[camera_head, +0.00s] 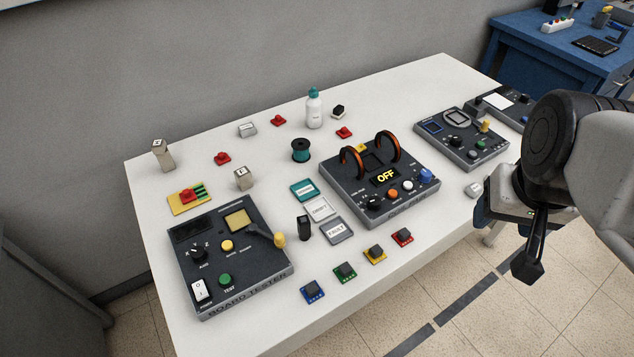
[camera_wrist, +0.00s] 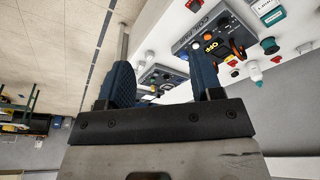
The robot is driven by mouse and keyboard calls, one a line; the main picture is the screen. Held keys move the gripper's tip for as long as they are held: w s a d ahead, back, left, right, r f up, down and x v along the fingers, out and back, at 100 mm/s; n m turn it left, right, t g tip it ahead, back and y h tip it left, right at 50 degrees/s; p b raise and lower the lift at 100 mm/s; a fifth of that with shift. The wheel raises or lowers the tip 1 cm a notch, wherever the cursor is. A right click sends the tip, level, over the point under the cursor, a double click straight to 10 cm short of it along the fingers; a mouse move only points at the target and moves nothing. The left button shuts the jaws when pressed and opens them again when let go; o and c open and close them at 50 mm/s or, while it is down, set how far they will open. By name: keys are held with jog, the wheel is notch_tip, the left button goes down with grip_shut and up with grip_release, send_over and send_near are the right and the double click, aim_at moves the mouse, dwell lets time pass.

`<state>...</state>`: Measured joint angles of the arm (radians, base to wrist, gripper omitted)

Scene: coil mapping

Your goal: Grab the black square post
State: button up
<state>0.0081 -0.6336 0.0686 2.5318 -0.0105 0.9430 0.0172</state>
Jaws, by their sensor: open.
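The black square post (camera_head: 303,228) stands upright on the white table, between the board tester and the coil device, just left of the grey card. Another small black block with a light face (camera_head: 338,111) sits near the back of the table, beside the white bottle. My gripper (camera_head: 507,238) hangs off the table's right front side, well apart from the post. In the wrist view its two blue fingers (camera_wrist: 163,80) are spread with nothing between them. I cannot make out the post in the wrist view.
The board tester (camera_head: 232,258) is left of the post; the coil device (camera_head: 380,180), reading OFF, is to its right. Teal, white and grey cards (camera_head: 336,231) lie close by. Several coloured square pieces (camera_head: 345,272) line the front. A meter (camera_head: 462,138) stands at right.

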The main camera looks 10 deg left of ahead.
jog(key=w+v, duration=0.1)
jog(key=v, duration=0.4)
jog(key=w+a+m+g+y, duration=0.55)
jog(key=w+a, duration=0.25)
jog(key=a, duration=0.6)
jog(key=w+a+m+g+y, duration=0.4)
jog(key=w+a+m+y, duration=0.25)
jog(key=a, duration=0.65)
send_near(304, 226)
jog(key=shift+n, duration=0.3)
jog(key=f, duration=0.1)
jog(key=a+f, duration=0.2)
jog(key=shift+w+a+f, duration=0.15)
jog(key=shift+w, duration=0.1)
jog(key=shift+x, duration=1.3)
jog(key=shift+x, duration=2.6)
